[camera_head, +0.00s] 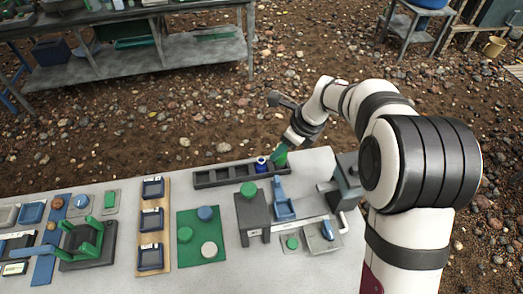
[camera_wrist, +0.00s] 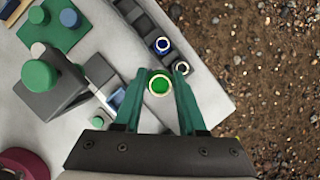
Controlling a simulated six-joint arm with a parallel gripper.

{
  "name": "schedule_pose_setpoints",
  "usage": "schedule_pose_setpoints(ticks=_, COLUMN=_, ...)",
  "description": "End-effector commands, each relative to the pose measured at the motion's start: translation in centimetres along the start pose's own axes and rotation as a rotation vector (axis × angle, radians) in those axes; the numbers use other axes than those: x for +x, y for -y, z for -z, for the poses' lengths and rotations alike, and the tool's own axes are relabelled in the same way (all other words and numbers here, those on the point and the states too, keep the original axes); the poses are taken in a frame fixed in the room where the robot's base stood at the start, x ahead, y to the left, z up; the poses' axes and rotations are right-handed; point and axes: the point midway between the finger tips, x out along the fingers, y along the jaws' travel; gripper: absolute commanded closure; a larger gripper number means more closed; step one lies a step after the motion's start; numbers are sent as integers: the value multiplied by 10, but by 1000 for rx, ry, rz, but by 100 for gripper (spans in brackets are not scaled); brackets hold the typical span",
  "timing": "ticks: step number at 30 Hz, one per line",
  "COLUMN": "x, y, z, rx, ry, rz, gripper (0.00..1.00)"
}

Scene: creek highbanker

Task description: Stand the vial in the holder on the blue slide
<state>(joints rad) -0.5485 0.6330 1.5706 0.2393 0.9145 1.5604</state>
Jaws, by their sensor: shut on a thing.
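My gripper (camera_wrist: 158,80) is shut on a vial (camera_wrist: 159,84) with a green top and a pale rim. In the head view my green fingers (camera_head: 281,157) are over the right end of the dark slotted rack (camera_head: 215,177) and hide most of this vial. In the wrist view the vial appears just beside the rack, upright; its lower end is hidden. The blue slide (camera_head: 284,204) is in front of the rack's right end, on a pale track. It is partly visible in the wrist view (camera_wrist: 117,99), left of the fingers. Its holder opening is too small to make out.
A blue-topped vial (camera_head: 261,164) stands in the rack, left of my fingers. A dark block with a green knob (camera_head: 248,189) stands left of the slide. A grey machine (camera_head: 347,177) stands at the right. A green mat (camera_head: 214,249) with round pieces lies further left.

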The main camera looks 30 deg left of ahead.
Motion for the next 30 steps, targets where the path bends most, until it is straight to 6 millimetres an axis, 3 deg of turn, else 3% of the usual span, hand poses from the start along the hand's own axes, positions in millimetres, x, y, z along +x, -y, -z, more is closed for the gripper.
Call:
schedule_pose_setpoints(ticks=13, x=-7, y=-1, z=8, rx=-22, ry=-3, rz=-9, gripper=100)
schedule_pose_setpoints(ticks=24, x=-21, y=-73, z=58, rx=-453, ry=-2, rz=-185, gripper=100)
schedule_pose_setpoints(ticks=30, x=-3, y=-77, z=69, rx=-480, ry=1, rz=-198, gripper=100)
